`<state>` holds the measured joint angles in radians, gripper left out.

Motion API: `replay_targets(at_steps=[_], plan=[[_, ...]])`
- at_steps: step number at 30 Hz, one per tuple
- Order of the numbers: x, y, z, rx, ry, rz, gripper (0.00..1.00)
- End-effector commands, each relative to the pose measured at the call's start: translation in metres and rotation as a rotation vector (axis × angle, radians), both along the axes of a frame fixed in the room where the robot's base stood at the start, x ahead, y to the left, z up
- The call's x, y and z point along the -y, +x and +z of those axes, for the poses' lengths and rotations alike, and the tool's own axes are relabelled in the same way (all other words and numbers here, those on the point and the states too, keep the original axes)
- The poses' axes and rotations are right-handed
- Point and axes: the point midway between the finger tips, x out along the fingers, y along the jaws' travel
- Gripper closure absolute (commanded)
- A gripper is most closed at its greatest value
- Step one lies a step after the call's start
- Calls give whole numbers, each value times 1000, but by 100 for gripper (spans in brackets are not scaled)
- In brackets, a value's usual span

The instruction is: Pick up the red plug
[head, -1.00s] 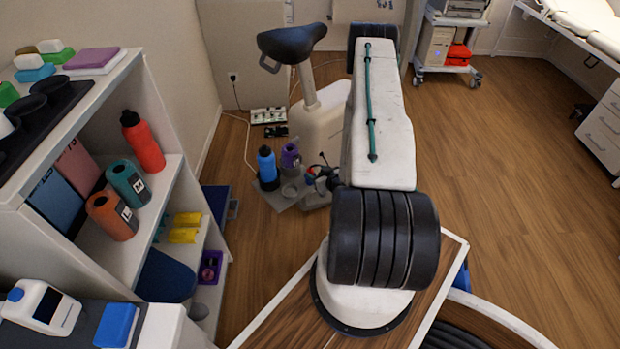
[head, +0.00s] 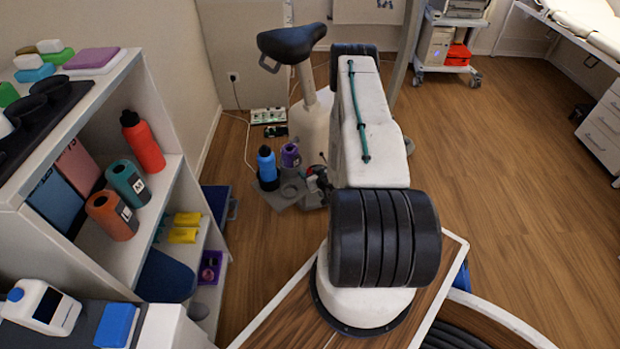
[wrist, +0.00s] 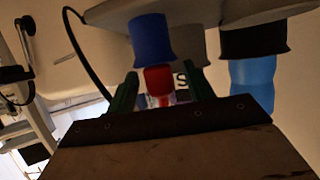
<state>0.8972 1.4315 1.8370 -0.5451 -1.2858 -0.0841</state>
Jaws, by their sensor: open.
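In the wrist view a red piece (wrist: 158,80), which looks like the red plug, shows between the two green fingers of my gripper (wrist: 162,73). It meets the end of a dark blue cylinder (wrist: 152,38). The fingers are apart, with a gap on each side of the red piece; its far end is hidden behind my gripper's body. In the head view my gripper (head: 318,181) is low by the grey floor stand, largely hidden by my arm. A small patch of red shows there, but I cannot tell if it is the plug.
A blue bottle (head: 266,165) and a purple container (head: 290,156) stand close to the left of my gripper. The blue bottle also shows right of the fingers in the wrist view (wrist: 252,80). An exercise-bike seat (head: 291,42) rises behind.

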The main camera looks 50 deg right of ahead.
Motion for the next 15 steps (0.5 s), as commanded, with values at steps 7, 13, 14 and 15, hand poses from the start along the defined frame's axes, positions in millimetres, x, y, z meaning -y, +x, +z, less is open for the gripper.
replay_targets(at_steps=[7, 13, 14, 15], plan=[[0, 0, 0, 0, 0, 0, 96], [0, 0, 0, 0, 0, 0, 96], [0, 0, 1, 0, 0, 0, 96], [0, 0, 1, 0, 0, 0, 96]])
